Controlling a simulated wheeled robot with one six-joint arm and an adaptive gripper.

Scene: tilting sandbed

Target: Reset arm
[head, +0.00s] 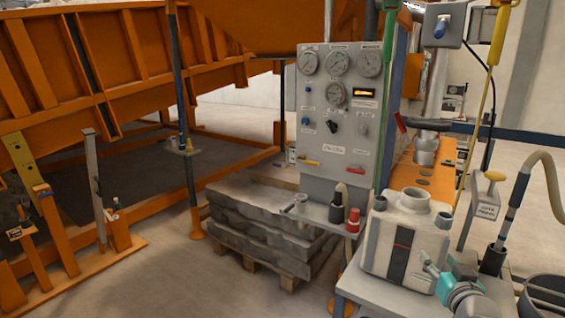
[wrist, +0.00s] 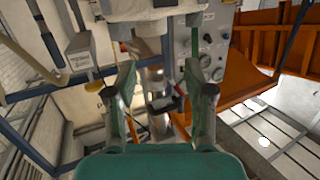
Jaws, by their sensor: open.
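My gripper (head: 432,270) shows teal and grey at the lower right of the head view, in front of the lower right side of a white canister (head: 400,236). In the wrist view, its two fingers (wrist: 160,75) stand apart with nothing held between them. A pale body, probably the canister (wrist: 140,10), shows at the top edge just beyond the fingertips. I cannot tell whether a finger touches it. The rest of my arm is mostly out of the head view.
Stacked sacks (head: 262,222) lie on a pallet. Open floor (head: 190,285) is at the left.

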